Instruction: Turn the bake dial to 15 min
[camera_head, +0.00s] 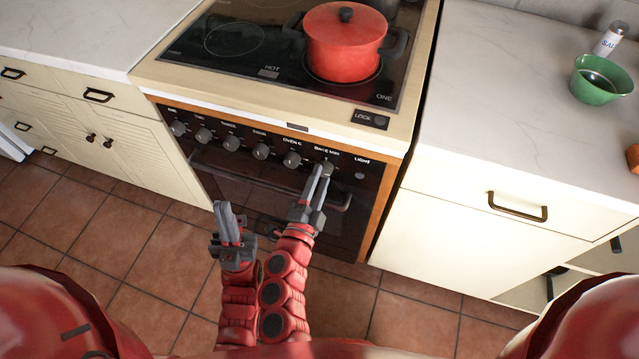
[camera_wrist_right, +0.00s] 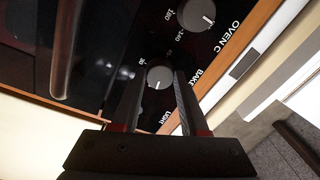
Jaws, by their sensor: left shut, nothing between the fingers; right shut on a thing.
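The bake dial (camera_head: 327,164) is a small grey knob under the "BAKE MIN" label on the oven's black front panel. In the right wrist view, the bake dial (camera_wrist_right: 159,77) sits between my fingertips, with a pale pointer line on its face. Small numbers ring it, but I cannot read its setting surely. My right gripper (camera_head: 322,172) is shut on this dial; its fingers also show in the right wrist view (camera_wrist_right: 160,84). My left gripper (camera_head: 223,207) is shut and empty, in front of the oven door, lower left of the dial.
Other knobs line the panel leftward, including the oven dial (camera_head: 292,159); a light button (camera_head: 359,175) is to the right. The oven door handle (camera_head: 250,180) runs just below. A red pot (camera_head: 345,45) stands on the cooktop. A green bowl (camera_head: 600,82) is on the right counter.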

